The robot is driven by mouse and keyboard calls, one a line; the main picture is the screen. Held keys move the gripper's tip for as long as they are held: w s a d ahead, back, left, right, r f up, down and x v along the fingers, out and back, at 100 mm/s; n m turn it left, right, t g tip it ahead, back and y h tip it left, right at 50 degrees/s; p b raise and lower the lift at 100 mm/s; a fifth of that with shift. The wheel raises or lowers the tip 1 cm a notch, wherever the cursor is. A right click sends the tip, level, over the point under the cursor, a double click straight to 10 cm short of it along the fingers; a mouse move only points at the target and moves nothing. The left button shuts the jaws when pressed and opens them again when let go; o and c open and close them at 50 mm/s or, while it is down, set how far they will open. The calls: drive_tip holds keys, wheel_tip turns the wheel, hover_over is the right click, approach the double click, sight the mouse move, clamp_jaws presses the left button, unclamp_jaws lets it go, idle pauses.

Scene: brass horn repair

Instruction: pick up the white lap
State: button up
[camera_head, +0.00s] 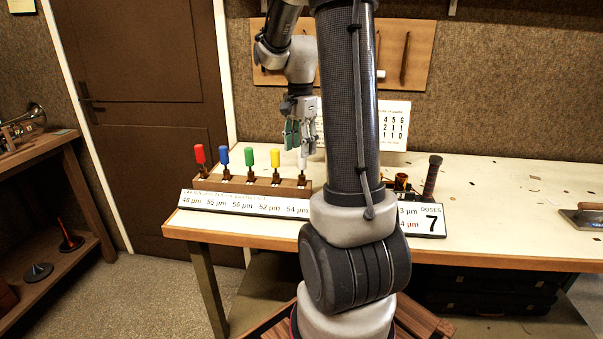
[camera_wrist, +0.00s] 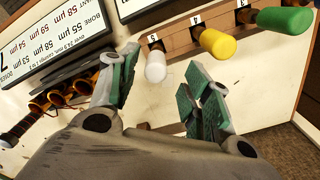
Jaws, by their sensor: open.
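The white lap (camera_wrist: 155,67) stands at the end of a wooden rack (camera_wrist: 180,43), in the slot marked 5. In the wrist view its white head shows between my two fingers, nearer the left one, with a gap to the right one. In the head view the white lap (camera_head: 302,162) is just below my fingertips. My gripper (camera_head: 300,136) is open, pointing down over the rack's right end; it also shows in the wrist view (camera_wrist: 162,60). I cannot tell whether a finger touches the lap.
A yellow lap (camera_head: 275,158) is the white lap's neighbour, then green (camera_head: 249,157), blue (camera_head: 223,156) and red laps (camera_head: 200,154). A label board (camera_head: 240,203) lies before the rack. Brass parts (camera_wrist: 60,95) and a dark-handled tool (camera_head: 432,176) stand right of my arm. The bench (camera_head: 510,190) is mostly clear rightwards.

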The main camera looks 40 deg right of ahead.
sight(302, 175)
drive_tip(key=f, duration=0.4)
drive_tip(key=shift+s+d+f, duration=0.1)
drive_tip(key=shift+s+f, duration=0.1)
drive_tip(key=shift+f, duration=0.15)
drive_tip(key=shift+c, duration=0.5)
clamp_jaws()
